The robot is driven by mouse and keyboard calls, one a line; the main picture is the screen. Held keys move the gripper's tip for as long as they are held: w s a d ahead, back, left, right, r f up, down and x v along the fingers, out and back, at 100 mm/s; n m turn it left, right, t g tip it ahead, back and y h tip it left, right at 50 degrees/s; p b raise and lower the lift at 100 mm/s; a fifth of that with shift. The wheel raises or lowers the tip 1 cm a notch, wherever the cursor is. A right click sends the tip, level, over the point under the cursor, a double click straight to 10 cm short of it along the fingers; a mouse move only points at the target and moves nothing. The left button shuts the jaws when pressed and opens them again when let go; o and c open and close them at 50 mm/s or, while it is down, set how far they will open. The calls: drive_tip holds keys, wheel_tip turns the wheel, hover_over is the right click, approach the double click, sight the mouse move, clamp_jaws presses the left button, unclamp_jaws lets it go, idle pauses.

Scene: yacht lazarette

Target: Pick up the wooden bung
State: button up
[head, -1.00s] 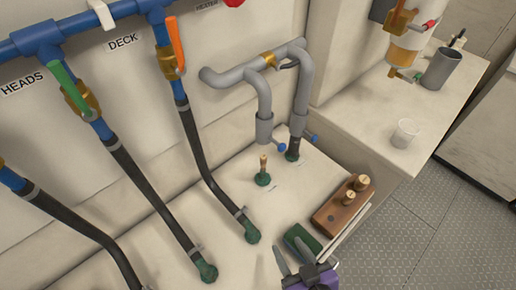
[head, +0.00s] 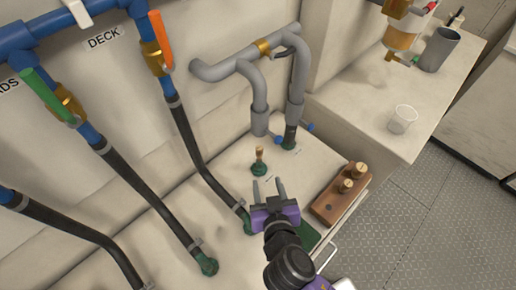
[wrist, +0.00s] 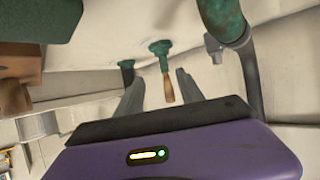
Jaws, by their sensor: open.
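A small wooden bung (head: 259,154) stands upright in a green fitting (head: 259,168) on the pale bench top, below the open end of a grey pipe. My gripper (head: 269,187) is open and empty, just in front of the bung. In the wrist view the bung (wrist: 168,90) shows between the two open fingers (wrist: 157,84), apart from both, with its green fitting (wrist: 159,47) beyond. Two more wooden pegs (head: 360,169) stand in a brown wooden block (head: 324,211) to the right.
Grey pipes (head: 298,75) hang close behind the bung. A black hose (head: 200,150) runs down to a green fitting left of my gripper. A green object (head: 309,238) lies beside my gripper. A white cup (head: 403,119) and grey canister (head: 438,50) stand on the right counter.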

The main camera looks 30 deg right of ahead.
sight(260, 153)
drive_tip(key=w+r, duration=0.1)
drive_tip(key=w, duration=0.1)
drive_tip(key=w+r+m+h, duration=0.1)
drive_tip(key=w, duration=0.1)
drive_tip(key=w+d+r+m+h, duration=0.1)
drive_tip(key=w, duration=0.1)
drive_tip(key=shift+r, duration=0.4)
drive_tip(key=shift+p+x, duration=0.35)
drive_tip(key=shift+x, duration=0.45)
drive_tip(key=shift+a+p+x, duration=0.2)
drive_tip(key=shift+p+x, duration=0.6)
drive_tip(key=shift+x, duration=2.25)
drive_tip(key=shift+f, duration=0.15)
clamp_jaws()
